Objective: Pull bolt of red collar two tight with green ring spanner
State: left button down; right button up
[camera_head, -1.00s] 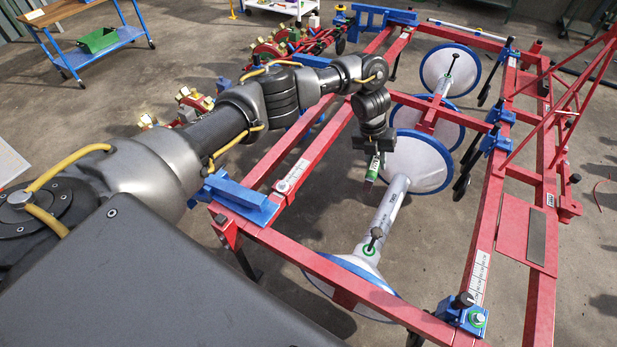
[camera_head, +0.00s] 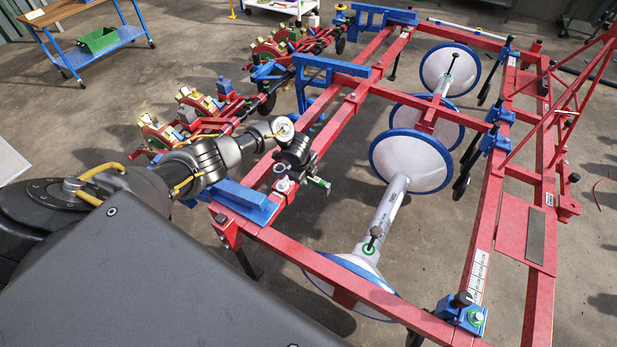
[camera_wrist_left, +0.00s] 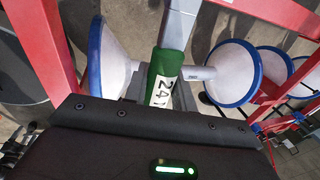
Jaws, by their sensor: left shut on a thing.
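My left gripper (camera_head: 310,178) is shut on the green ring spanner (camera_head: 320,182), above the frame's left red beam near a blue bracket. A black-topped bolt with a green ring (camera_head: 370,249) stands on the grey tube between the white cones. I cannot tell which part is red collar two. My right gripper is not in view.
The red frame (camera_head: 300,255) carries blue-rimmed white cones (camera_head: 411,162) and blue clamps (camera_head: 462,312). Red planter units (camera_head: 200,110) stand at the left behind my arm. A blue trolley (camera_head: 95,48) with a green bin is at the far left. Floor between them is open.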

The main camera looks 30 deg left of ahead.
pick_arm(q)
jog(key=shift+d+r+p, duration=0.25)
jog(key=shift+p, duration=0.2)
notch_tip(320, 180, down, 5)
jog(key=b, duration=0.4)
jog(key=shift+r, duration=0.15)
dwell(0.7)
jog(key=shift+f+b, duration=1.9)
jog(key=shift+f, duration=0.55)
